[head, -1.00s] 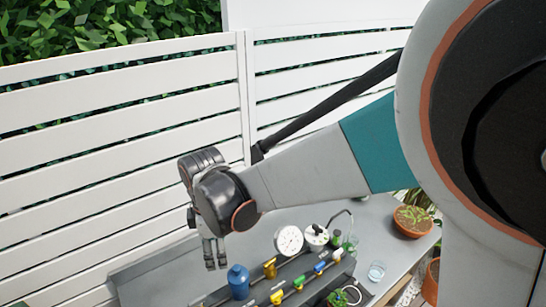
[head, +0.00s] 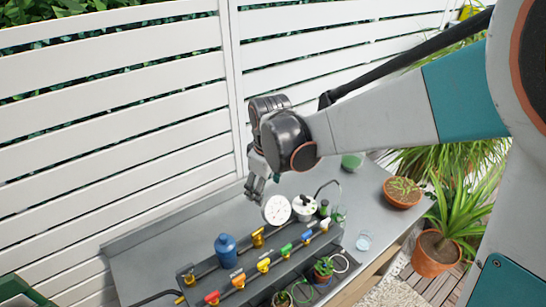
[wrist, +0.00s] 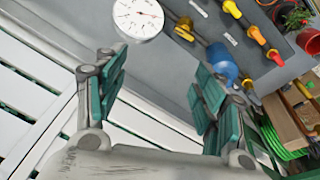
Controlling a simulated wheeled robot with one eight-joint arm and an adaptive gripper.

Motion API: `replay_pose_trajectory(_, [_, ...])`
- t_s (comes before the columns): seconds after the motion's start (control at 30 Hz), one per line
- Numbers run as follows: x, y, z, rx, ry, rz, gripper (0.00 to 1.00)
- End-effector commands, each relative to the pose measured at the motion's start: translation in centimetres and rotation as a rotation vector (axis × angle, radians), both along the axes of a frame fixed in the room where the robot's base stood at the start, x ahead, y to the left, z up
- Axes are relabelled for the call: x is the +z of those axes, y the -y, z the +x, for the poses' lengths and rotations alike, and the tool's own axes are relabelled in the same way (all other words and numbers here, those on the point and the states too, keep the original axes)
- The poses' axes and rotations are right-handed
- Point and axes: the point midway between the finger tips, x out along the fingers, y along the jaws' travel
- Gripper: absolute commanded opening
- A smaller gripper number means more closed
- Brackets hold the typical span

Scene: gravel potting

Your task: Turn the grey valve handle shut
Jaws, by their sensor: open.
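A row of coloured valve handles runs along the dark rack on the bench. A pale, whitish-grey handle (head: 324,224) sits at its far right end, just beyond the blue handle (head: 307,235); it is small, and I cannot tell its angle. I see no grey handle in the wrist view. My gripper (head: 257,190) is open and empty above the back of the bench, left of the pale handle and by the white gauge (head: 277,210). In the wrist view its teal-padded fingers (wrist: 160,90) are spread, with bench and fence between them.
A blue bottle (head: 226,247) and a brass valve (head: 257,238) stand behind the row. A white round device (head: 304,207) with a curved hose is beside the gauge. Small potted plants (head: 323,268) stand in front. The white fence (head: 120,120) rises behind the bench (head: 150,255).

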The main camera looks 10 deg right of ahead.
Motion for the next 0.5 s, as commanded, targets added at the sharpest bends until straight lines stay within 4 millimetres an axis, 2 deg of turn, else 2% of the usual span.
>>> replay_pose_trajectory(0.2, [0.2,2.3,0.7,-0.113,0.015,0.02,0.63])
replay_pose_trajectory(0.5, [0.3,3.0,1.0,-0.157,0.023,0.028,0.63])
